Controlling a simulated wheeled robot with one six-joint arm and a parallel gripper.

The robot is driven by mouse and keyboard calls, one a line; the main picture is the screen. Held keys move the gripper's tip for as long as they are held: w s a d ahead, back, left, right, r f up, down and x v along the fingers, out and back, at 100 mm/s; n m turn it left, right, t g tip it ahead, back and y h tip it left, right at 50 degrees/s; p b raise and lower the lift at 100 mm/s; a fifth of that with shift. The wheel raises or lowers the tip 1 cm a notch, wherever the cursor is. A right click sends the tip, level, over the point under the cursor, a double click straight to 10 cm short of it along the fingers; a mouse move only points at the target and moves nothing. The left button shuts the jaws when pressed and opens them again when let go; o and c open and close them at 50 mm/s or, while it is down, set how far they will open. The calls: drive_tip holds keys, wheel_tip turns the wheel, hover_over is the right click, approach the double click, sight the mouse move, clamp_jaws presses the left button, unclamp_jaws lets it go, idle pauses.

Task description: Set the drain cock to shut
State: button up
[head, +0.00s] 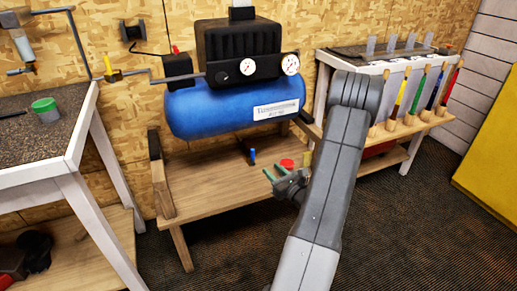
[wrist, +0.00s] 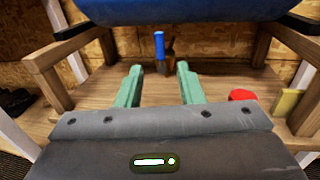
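The drain cock has a blue handle (head: 252,155) under the blue compressor tank (head: 235,105). In the wrist view the blue handle (wrist: 159,46) stands upright, with a dark brass-coloured fitting (wrist: 171,50) just behind it to the right. My gripper (head: 272,172) is in front of the wooden stand, to the right of the cock in the head view. In the wrist view its green fingers (wrist: 158,80) are spread apart with nothing between them. The handle lies beyond the fingertips, roughly centred in the gap, and they do not appear to touch it.
The cock hangs over the wooden stand's shelf (head: 210,185), below the tank. A red round object (wrist: 243,95) and a yellow block (wrist: 287,103) sit on the shelf to the right. Wooden posts (wrist: 290,50) frame both sides. A white-legged bench (head: 85,150) stands at left.

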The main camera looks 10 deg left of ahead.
sight(253, 157)
drive_tip(key=x, duration=1.3)
drive_tip(key=shift+w+a+b, duration=0.15)
drive_tip(key=shift+a+b, duration=0.15)
clamp_jaws()
